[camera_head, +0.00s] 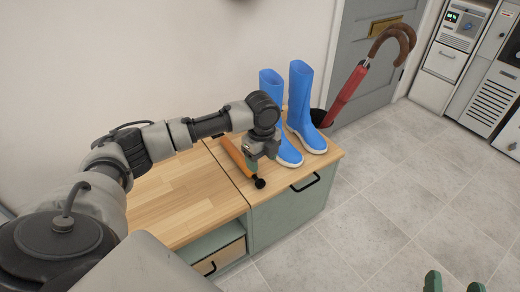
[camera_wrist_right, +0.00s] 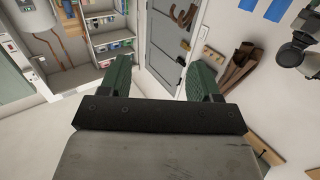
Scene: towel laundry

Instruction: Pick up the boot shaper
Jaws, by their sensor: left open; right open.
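The boot shaper (camera_head: 232,153) is an orange rod with a black ball at its near end. It lies on the wooden top of the cabinet, left of the blue boots. My left gripper (camera_head: 252,168) points down at the shaper's near part, close to the black ball, and partly hides it. It is open; whether the fingers touch the rod cannot be told. My right gripper (camera_head: 453,285) shows only its green fingertips at the bottom right of the head view. In the right wrist view its fingers (camera_wrist_right: 160,82) are apart and empty.
Two blue boots (camera_head: 300,108) stand upright on the cabinet top (camera_head: 180,195), just beyond my left gripper. A red umbrella (camera_head: 346,95) with a brown handle stands in a dark holder behind them. The left cabinet top and the tiled floor are clear.

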